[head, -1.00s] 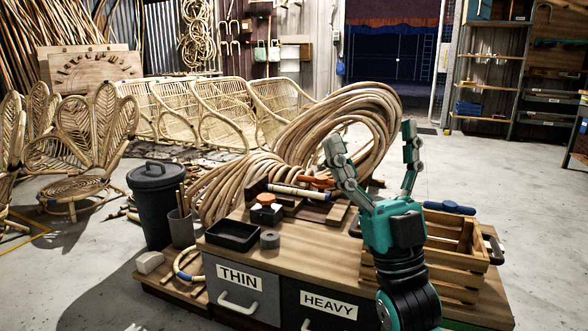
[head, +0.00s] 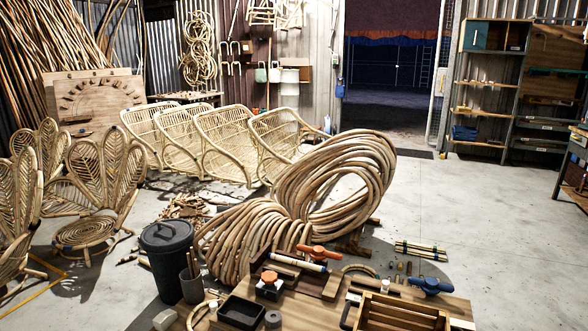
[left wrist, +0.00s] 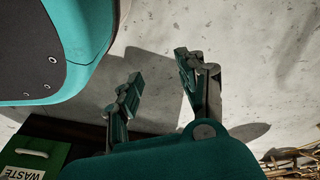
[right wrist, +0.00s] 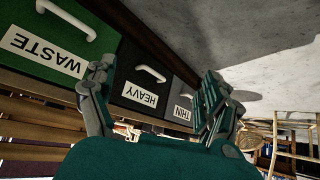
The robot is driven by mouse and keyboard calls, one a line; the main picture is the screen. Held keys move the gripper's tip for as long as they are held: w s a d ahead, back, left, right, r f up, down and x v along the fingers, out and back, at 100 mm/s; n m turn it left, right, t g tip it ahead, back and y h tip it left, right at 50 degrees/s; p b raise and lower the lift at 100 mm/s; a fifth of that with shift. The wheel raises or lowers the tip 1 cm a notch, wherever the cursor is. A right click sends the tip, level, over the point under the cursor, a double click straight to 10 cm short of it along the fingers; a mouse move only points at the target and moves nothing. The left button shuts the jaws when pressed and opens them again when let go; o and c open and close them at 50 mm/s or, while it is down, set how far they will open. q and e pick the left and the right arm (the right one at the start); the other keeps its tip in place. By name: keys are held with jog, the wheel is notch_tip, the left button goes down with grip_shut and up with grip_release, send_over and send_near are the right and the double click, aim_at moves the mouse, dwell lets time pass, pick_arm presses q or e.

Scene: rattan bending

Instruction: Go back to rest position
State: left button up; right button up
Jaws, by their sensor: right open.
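Neither gripper shows in the head view. In the left wrist view my left gripper (left wrist: 158,68) hangs over the bare concrete floor with its two fingers apart and nothing between them. In the right wrist view my right gripper (right wrist: 158,75) is open and empty, in front of the drawers. The black drawer labelled HEAVY (right wrist: 128,88) lies behind the gap between its fingers. The workbench (head: 318,312) is at the bottom of the head view, apart from both grippers as far as I can see.
A wooden crate (head: 400,313), a black tray (head: 240,311) and orange-handled clamps are on the bench. A lidded bin (head: 168,262) stands left of it. A rattan coil (head: 335,190) lies behind, with wicker chairs beyond. Open floor (head: 470,215) is at right.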

pick_arm(q)
jog(key=s+d+r+m+g+p, duration=0.1)
jog(key=s+d+r+m+p, duration=0.2)
jog(key=s+r+p, duration=0.5)
jog(key=shift+s+d+m+g+p, duration=0.4)
jog(key=shift+s+m+p, duration=0.2)
jog(key=shift+m, duration=0.3)
pick_arm(e)
jog(key=s+d+g, duration=0.3)
jog(key=s, duration=1.3)
jog(key=s+d+f+g+h, duration=0.1)
jog(key=s+d+g, duration=0.2)
jog(key=s, duration=1.3)
jog(key=shift+s+f+g, duration=0.15)
jog(key=shift+s+g, duration=0.05)
jog(key=shift+g, duration=0.4)
pick_arm(q)
jog(key=shift+r, duration=0.1)
